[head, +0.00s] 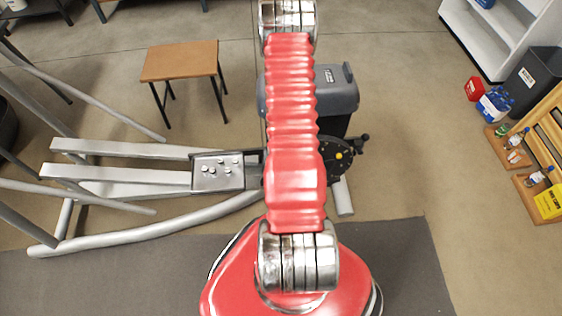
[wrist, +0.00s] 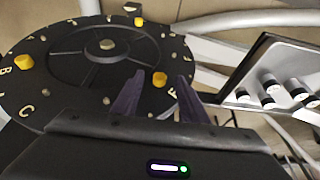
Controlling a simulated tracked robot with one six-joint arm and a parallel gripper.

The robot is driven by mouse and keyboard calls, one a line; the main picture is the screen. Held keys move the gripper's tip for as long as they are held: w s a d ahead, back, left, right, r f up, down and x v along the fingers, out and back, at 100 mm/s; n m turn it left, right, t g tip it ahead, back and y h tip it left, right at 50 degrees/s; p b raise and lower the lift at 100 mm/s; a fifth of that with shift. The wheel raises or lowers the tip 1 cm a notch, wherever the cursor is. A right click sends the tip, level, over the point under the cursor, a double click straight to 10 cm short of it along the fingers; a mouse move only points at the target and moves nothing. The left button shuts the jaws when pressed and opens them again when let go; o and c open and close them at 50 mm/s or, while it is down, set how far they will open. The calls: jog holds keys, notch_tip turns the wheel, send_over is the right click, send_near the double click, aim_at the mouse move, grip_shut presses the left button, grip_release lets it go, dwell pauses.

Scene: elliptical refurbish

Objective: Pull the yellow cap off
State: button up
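In the wrist view a black disc (wrist: 70,75) with raised letters round its rim carries several small yellow caps. One yellow cap (wrist: 159,79) sits near the letter F, between the tips of my gripper in the picture. Another yellow cap (wrist: 24,62) is at the left near B and C, and another (wrist: 138,21) is at the far edge. My gripper (wrist: 158,92) is open, with dark fingers apart and nothing held. I cannot tell how far the tips are from the cap. In the head view the disc shows with one yellow cap (head: 338,155); my arm hides my gripper.
A metal tray (head: 207,184) holding several small white pieces is left of the disc; in the wrist view the tray (wrist: 249,62) is at right. The grey elliptical frame (head: 140,235) spreads left. A wooden stool (head: 180,60) stands behind. Shelves and bins are at right.

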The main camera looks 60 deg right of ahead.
jog(key=shift+w+d+f, duration=0.15)
jog(key=shift+d+f, duration=0.05)
jog(key=shift+f, duration=0.45)
jog(key=shift+c, duration=0.6)
grip_shut()
jog(key=shift+w, duration=0.1)
dwell(1.3)
